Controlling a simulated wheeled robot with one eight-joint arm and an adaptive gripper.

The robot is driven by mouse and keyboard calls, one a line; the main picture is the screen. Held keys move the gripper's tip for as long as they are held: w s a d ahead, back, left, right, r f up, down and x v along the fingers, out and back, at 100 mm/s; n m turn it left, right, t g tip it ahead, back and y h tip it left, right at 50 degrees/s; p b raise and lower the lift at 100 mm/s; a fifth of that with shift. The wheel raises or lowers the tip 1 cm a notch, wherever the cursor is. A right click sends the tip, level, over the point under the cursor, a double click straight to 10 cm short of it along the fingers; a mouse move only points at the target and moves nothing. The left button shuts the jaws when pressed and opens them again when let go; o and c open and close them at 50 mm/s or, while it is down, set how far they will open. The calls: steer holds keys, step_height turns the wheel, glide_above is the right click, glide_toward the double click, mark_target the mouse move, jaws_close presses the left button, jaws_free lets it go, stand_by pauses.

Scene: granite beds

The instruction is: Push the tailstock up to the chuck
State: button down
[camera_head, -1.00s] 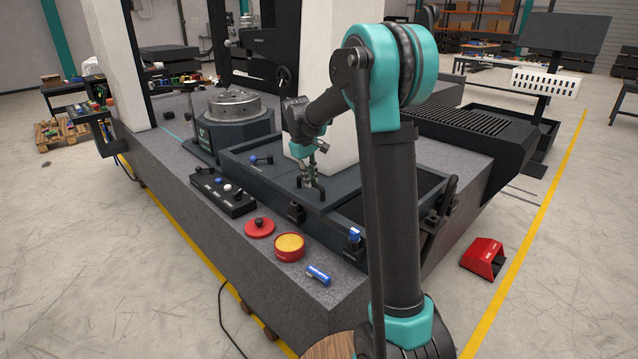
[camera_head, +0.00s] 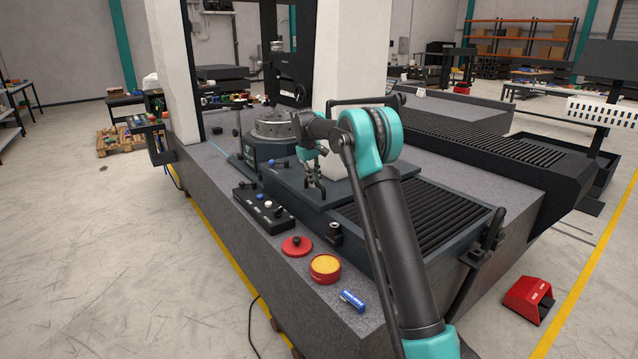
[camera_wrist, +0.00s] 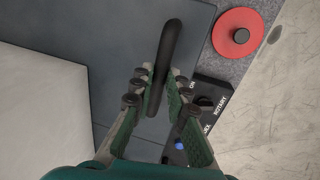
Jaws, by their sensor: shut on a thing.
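The steel chuck (camera_head: 275,124) sits on a dark pedestal (camera_head: 258,150) at the left end of the bed. The dark flat slab (camera_head: 305,190) with an upright handle seems to be the tailstock; it lies on the bed close in front of the chuck pedestal. I cannot tell whether they touch. My gripper (camera_head: 316,184) is shut on the slab's black handle, seen in the wrist view as a dark bar (camera_wrist: 168,50) between the fingers (camera_wrist: 160,92). The slab's bare top (camera_wrist: 130,45) also shows there.
A ribbed bed (camera_head: 435,222) lies right of the slab, with a dark end lever (camera_head: 490,235). Along the front stand a control box (camera_head: 264,208), a red knob (camera_head: 297,246), a red-yellow button (camera_head: 326,268) and a blue cylinder (camera_head: 353,301). A white column (camera_head: 348,80) rises behind.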

steer(key=shift+w+a, duration=0.2)
steer(key=c, duration=1.5)
jaws_free()
steer(key=r, duration=0.4)
steer(key=s+a+r, duration=0.1)
steer(key=r, duration=0.3)
steer(key=a+r, duration=0.1)
steer(key=r, duration=0.2)
steer(key=shift+s+r, duration=0.2)
steer(key=shift+r, duration=0.2)
